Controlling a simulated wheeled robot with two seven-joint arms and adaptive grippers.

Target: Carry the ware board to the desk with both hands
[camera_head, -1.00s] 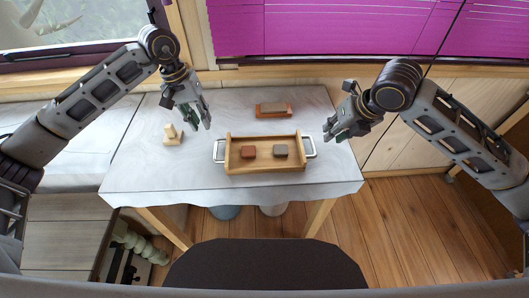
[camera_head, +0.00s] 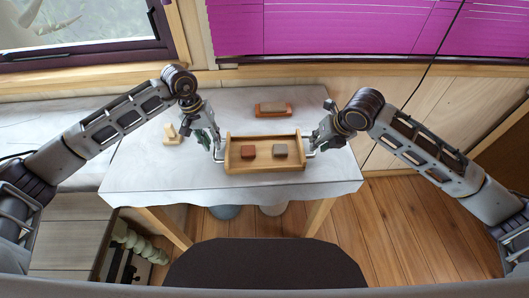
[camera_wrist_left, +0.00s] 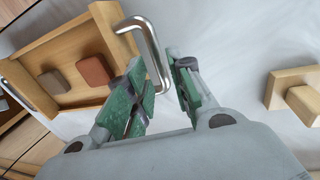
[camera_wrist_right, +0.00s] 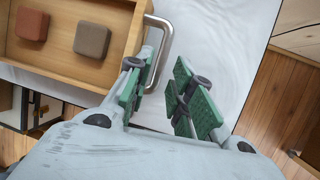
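The ware board (camera_head: 265,168), a shallow wooden tray with a metal handle at each end, lies on a cloth-covered table (camera_head: 160,180). A red-brown block (camera_head: 248,152) and a grey-brown block (camera_head: 280,151) sit in it. My left gripper (camera_head: 216,148) is at the left handle; in the left wrist view the handle (camera_wrist_left: 152,55) reaches between its parted fingers. My right gripper (camera_head: 313,147) is at the right handle; in the right wrist view that handle (camera_wrist_right: 165,50) also reaches between parted fingers. Neither gripper appears closed on its handle.
A brown block on an orange-brown base (camera_head: 272,109) stands behind the board. A small pale wooden piece (camera_head: 172,134) stands at the left of the table. A dark seat or chair back (camera_head: 265,265) is in front. Wooden floor shows at the right.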

